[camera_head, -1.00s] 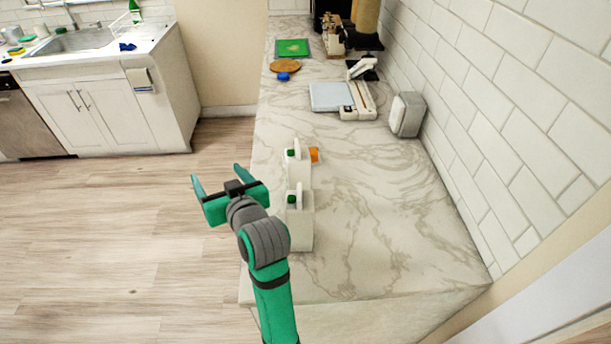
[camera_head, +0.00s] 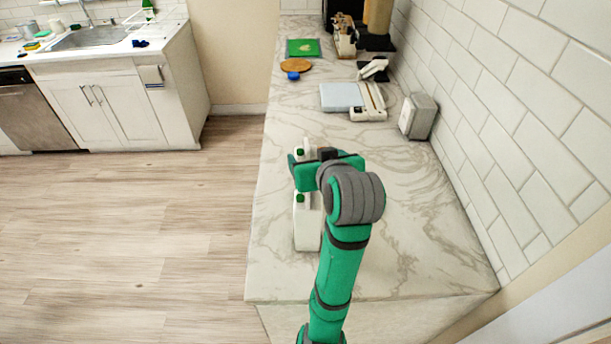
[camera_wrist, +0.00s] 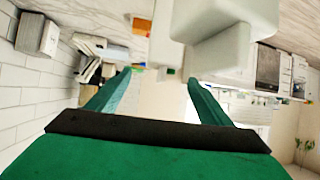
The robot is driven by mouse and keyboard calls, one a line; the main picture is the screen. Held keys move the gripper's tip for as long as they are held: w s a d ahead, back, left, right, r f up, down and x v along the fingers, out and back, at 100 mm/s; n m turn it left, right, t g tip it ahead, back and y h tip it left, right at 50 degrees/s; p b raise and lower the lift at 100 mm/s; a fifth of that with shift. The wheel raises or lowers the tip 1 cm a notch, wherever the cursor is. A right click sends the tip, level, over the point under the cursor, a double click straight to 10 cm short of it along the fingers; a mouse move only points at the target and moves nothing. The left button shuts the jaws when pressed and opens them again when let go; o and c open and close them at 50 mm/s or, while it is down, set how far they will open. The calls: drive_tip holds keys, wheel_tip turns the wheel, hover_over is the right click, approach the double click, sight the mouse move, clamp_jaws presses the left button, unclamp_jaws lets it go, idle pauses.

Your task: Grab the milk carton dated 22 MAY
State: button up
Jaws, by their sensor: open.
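Two white milk cartons with green caps stand on the marble counter. The nearer carton (camera_head: 307,228) is upright near the counter's left edge. The farther carton (camera_head: 303,147) is just beyond it, partly hidden by my gripper (camera_head: 307,170). No date is readable on either carton. My gripper is open and empty, over the counter by the cartons. In the wrist view the open fingers (camera_wrist: 158,77) point forward, and large white carton surfaces (camera_wrist: 238,50) fill the upper middle, close to the right finger. I cannot tell whether a finger touches a carton.
The wrist view shows a small orange item (camera_wrist: 141,26). Farther along the counter are a pale-topped device (camera_head: 343,97), a grey box (camera_head: 417,115) by the tiled wall, a green board (camera_head: 303,48) and a round brown board (camera_head: 296,65). The counter right of my arm is clear.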

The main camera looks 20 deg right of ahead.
sight(307, 151)
drive_tip(key=shift+x, duration=3.65)
drive_tip(key=shift+a, duration=0.1)
clamp_jaws()
